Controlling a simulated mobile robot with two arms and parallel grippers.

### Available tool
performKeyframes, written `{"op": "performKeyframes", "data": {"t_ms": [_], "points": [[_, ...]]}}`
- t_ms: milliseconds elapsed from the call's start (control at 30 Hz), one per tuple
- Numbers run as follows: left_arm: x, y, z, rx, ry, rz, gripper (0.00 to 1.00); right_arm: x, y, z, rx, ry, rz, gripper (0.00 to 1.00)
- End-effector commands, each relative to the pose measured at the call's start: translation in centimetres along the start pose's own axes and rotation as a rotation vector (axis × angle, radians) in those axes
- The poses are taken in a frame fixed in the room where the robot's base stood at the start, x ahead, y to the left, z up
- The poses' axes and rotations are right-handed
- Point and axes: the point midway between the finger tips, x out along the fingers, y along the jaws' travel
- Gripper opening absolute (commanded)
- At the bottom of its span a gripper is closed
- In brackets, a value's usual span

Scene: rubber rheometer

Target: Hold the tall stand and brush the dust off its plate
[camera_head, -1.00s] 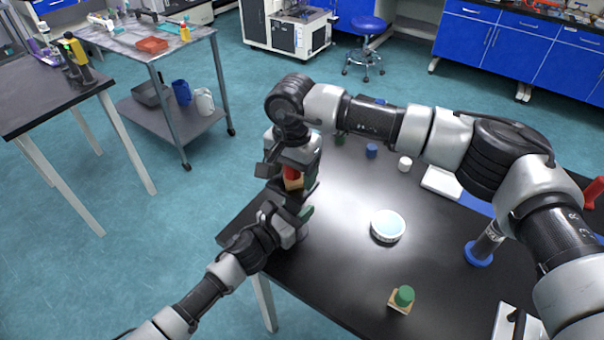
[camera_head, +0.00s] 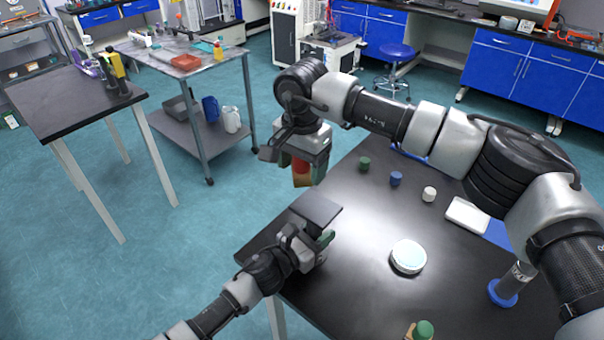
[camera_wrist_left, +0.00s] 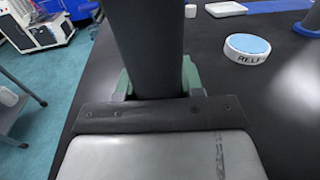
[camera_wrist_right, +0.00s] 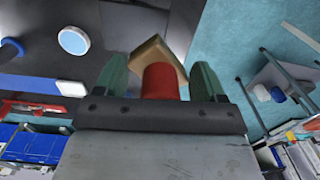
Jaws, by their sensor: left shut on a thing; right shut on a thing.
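The tall stand has a dark flat plate (camera_head: 317,208) on top, at the table's left corner. Its thick dark column (camera_wrist_left: 145,45) fills the middle of the left wrist view. My left gripper (camera_head: 318,243) is shut on the column below the plate; the stand looks upright. My right gripper (camera_head: 303,163) is shut on the red handle of a brush (camera_wrist_right: 160,80) and points down. The brush's tan block (camera_wrist_right: 158,55) is above and slightly left of the plate in the head view, apparently clear of it. I cannot make out dust on the plate.
On the black table (camera_head: 350,270) are a white round dish with a pale blue top (camera_head: 408,256), a blue-based cylinder (camera_head: 505,288), small green, blue and white pieces (camera_head: 396,178), a white tray (camera_head: 466,215), and a green knob (camera_head: 423,330). A cart (camera_head: 190,60) stands behind.

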Motion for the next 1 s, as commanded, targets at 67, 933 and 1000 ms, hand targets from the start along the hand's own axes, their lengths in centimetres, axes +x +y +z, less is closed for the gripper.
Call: {"op": "performKeyframes", "data": {"t_ms": [67,933,1000], "points": [[0.0,0.0,0.0,0.0,0.0,0.001,0.0,-0.9,-0.1,0.0,0.0,0.002,-0.002,0.48],[0.0,0.0,0.0,0.0,0.001,0.001,0.63,-2.2,0.0,0.0,0.0,0.0,-0.001,0.48],[0.0,0.0,0.0,0.0,0.001,0.001,0.67,-2.2,0.0,0.0,0.0,0.0,-0.001,0.48]]}}
